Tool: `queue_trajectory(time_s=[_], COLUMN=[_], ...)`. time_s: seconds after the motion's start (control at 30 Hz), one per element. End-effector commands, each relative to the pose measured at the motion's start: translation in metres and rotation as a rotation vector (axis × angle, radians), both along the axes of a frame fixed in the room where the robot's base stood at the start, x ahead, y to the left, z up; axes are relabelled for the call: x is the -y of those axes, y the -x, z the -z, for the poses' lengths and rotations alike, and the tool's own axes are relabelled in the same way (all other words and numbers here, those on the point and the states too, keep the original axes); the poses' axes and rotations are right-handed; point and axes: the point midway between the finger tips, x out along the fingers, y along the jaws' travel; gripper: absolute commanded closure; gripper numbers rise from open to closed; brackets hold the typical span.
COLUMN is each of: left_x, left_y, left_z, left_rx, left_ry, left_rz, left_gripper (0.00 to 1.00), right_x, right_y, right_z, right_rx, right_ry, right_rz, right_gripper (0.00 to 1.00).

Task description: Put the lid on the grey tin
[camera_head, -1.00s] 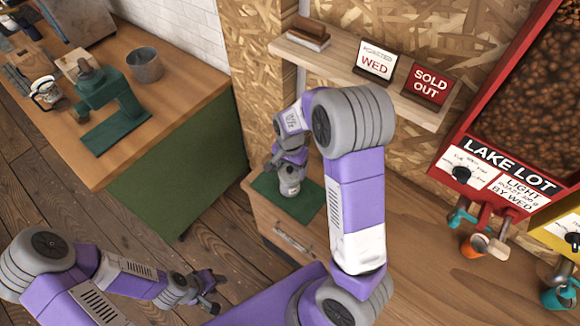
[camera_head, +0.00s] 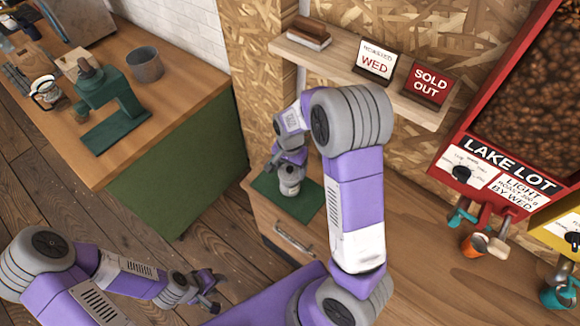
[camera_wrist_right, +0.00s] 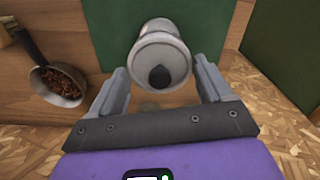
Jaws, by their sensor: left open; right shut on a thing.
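The grey tin (camera_head: 290,186) stands on a green mat on the wooden cabinet, below my right gripper (camera_head: 290,164). In the right wrist view the tin (camera_wrist_right: 157,27) shows behind the round grey lid (camera_wrist_right: 172,52), which has a dark knob. My right gripper (camera_wrist_right: 162,85) is shut on the lid, with one finger on each side. The lid lines up with the tin's top; I cannot tell whether it is fully seated. My left gripper (camera_head: 210,291) is open and empty over the floor at lower left.
A metal scoop with beans (camera_wrist_right: 62,82) lies left of the green mat (camera_wrist_right: 112,30) in the wrist view. A shelf with signs (camera_head: 340,62) and a red bean hopper (camera_head: 462,150) are at right. A bench with a green machine (camera_head: 105,95) stands at left.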

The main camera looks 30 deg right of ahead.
Motion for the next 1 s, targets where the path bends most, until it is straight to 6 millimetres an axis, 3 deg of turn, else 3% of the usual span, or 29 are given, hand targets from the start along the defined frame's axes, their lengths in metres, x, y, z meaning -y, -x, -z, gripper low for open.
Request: queue_trajectory(time_s=[0.37,0.4,0.5,1.0], left_x=[0.0000,0.0000,0.0000,0.0000], left_y=[0.0000,0.0000,0.0000,0.0000], left_z=[-0.0008,-0.0008,-0.0008,-0.0051], left_rx=[0.000,0.000,0.000,0.000], left_ry=[0.000,0.000,0.000,0.000], left_rz=[0.000,0.000,0.000,0.000], left_gripper=[0.57,0.57,0.57,0.57], right_x=[0.0002,0.0002,0.0001,0.0000], right_y=[0.0001,0.0001,0.0002,0.0001], right_z=[0.0003,0.0002,0.0002,-0.0048], right_rx=[0.000,0.000,0.000,0.000], right_ry=[0.000,0.000,0.000,0.000], right_rz=[0.001,0.001,0.000,0.001], right_gripper=[0.50,0.15,0.00,0.00])
